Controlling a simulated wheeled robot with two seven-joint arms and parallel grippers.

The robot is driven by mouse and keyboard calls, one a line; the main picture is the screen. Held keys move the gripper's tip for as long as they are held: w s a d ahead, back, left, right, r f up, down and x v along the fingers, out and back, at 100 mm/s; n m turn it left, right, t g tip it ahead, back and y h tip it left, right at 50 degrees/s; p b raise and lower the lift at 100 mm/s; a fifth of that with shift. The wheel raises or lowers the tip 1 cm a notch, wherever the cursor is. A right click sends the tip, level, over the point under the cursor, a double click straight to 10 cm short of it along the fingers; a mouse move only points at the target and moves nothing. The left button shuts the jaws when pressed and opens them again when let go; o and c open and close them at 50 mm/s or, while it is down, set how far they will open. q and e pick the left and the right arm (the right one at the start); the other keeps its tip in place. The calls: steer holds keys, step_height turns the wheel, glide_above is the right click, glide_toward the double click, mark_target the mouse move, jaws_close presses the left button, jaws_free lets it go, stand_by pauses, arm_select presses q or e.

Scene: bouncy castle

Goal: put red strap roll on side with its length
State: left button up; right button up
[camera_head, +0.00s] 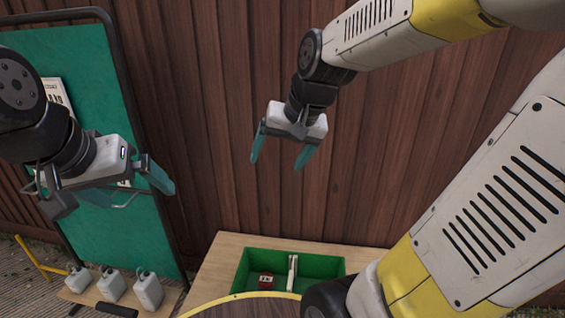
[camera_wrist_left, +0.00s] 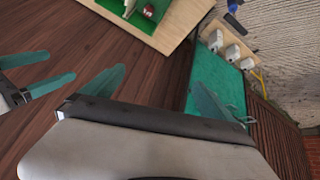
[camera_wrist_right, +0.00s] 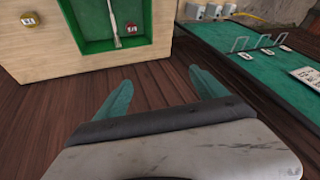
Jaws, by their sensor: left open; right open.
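A small red roll-like item (camera_head: 266,281) with a pale marking lies in the green tray (camera_head: 335,262), left of a pale upright bar (camera_head: 292,272). It also shows in the left wrist view (camera_wrist_left: 149,10) and the right wrist view (camera_wrist_right: 131,28). My right gripper (camera_head: 278,160) is open and empty, in the air above and behind the tray. My left gripper (camera_head: 112,195) is open and empty, in front of the green board.
The wooden table (camera_head: 213,265) stands before a brown plank wall (camera_head: 215,120). A green framed board (camera_head: 95,235) stands at left, with several white jugs (camera_head: 148,290) on a low shelf. My right arm hides the table's right part in the head view.

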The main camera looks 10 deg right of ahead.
steer(key=s+d+r+n+t, duration=0.1)
steer(key=s+r+n, duration=0.1)
steer(key=s, duration=0.7)
steer(key=shift+n, duration=0.3)
steer(key=shift+s, duration=0.1)
steer(key=shift+c, duration=0.2)
